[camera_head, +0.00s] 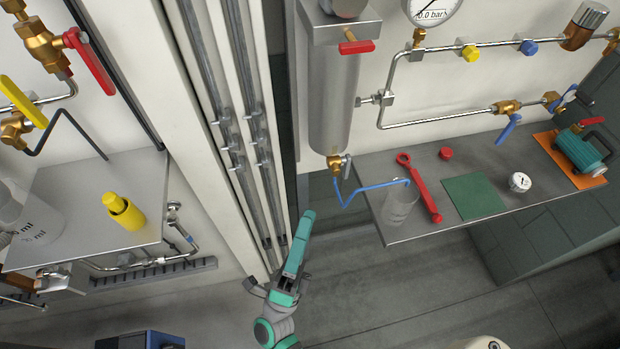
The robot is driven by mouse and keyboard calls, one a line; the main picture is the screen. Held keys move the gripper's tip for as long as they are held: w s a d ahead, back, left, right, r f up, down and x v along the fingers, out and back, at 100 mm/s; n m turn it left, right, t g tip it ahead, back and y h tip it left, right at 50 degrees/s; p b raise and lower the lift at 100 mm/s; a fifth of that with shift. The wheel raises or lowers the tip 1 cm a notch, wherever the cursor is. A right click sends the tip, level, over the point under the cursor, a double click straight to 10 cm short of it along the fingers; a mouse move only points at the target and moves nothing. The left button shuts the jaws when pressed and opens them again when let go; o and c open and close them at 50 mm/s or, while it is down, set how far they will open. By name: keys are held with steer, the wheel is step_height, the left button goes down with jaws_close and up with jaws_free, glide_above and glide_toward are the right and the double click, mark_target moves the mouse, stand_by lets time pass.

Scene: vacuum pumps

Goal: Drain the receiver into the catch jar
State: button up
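The receiver (333,95) is a tall steel cylinder, upright on the wall at the upper middle. A brass drain valve (335,163) with a small metal handle sits at its bottom. A bent blue tube (365,190) runs right from below the valve to the mouth of the clear catch jar (400,210). The jar stands at the left end of the steel shelf; no liquid is clear in it. My teal and grey arm reaches up from the bottom middle. My gripper (287,284) is apart from the valve and jar; its fingers are too small to read.
The steel shelf (425,228) also carries a red wrench (420,187), a red cap (446,153), a green mat (474,196), a small gauge (519,182) and a teal pump (582,150) on an orange mat. A left shelf (75,215) holds a yellow bottle (123,211). Floor between is clear.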

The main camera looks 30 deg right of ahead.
steer(key=w+d+m+g+h, duration=0.4)
steer(key=d+m+g, duration=0.2)
steer(key=m+g, duration=1)
steer(key=m+g+y, duration=0.5)
steer(key=m+y, duration=0.2)
steer(key=m, duration=0.4)
glide_toward(346, 172)
steer(key=shift+w+d+f, duration=0.4)
steer(key=shift+d+f, duration=0.35)
steer(key=shift+x, duration=4.5)
steer(key=shift+s, duration=0.1)
